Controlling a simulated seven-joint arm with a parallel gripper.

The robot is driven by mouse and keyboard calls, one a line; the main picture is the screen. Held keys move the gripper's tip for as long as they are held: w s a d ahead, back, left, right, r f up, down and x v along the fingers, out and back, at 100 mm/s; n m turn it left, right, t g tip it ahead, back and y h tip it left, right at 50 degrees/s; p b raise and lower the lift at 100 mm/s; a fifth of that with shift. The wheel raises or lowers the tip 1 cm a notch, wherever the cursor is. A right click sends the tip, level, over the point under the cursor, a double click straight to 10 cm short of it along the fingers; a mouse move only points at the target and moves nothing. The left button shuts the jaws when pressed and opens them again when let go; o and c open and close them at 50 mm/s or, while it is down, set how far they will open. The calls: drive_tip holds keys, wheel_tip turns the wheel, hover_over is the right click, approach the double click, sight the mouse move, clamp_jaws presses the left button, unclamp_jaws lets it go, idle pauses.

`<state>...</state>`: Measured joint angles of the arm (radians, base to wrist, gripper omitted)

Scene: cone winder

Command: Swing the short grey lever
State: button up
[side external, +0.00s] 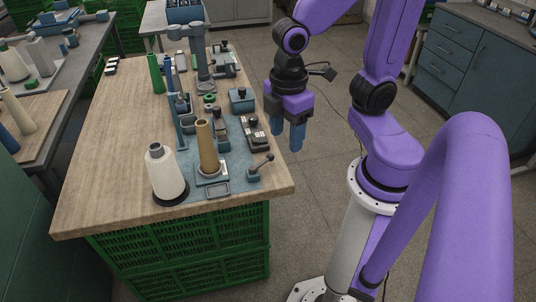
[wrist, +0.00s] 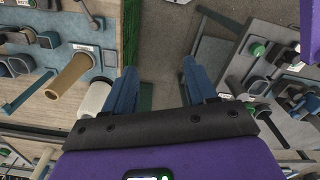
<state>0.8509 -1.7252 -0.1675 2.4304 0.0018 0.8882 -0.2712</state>
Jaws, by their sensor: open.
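The short grey lever (side external: 262,163) stands at the near right corner of the blue-grey machine plate (side external: 232,182). It slants up to the right from a small blue-grey base and ends in a dark knob. In the wrist view a lever that looks like it (wrist: 90,15) shows at the upper left. My gripper (side external: 287,142) is open and empty, with its blue fingers pointing down. In the side view it appears just right of the table's edge, above and to the right of the lever, apart from it. In the wrist view the gap between the fingers (wrist: 160,88) holds nothing.
A tan cone (side external: 206,147) and a white yarn cone (side external: 163,171) stand left of the lever. Green crates (side external: 185,245) are under the table. Open floor lies to the right.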

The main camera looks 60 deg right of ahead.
drive_tip(key=w+d+f, duration=0.2)
drive_tip(key=w, duration=0.5)
drive_tip(key=n+g, duration=0.2)
drive_tip(key=n, duration=0.1)
hover_over(262, 163)
drive_tip(key=w+d, duration=0.3)
drive_tip(key=d, duration=0.2)
wheel_tip(262, 163, down, 8)
drive_tip(key=shift+y, duration=0.3)
drive_tip(key=s+f, duration=0.1)
drive_tip(key=f, duration=0.4)
drive_tip(key=s+f, duration=0.1)
drive_tip(key=f, duration=0.5)
drive_tip(key=s+f, duration=0.1)
drive_tip(key=f, duration=0.5)
drive_tip(key=shift+s+a+f, duration=0.15)
drive_tip(key=shift+a, duration=0.25)
clamp_jaws()
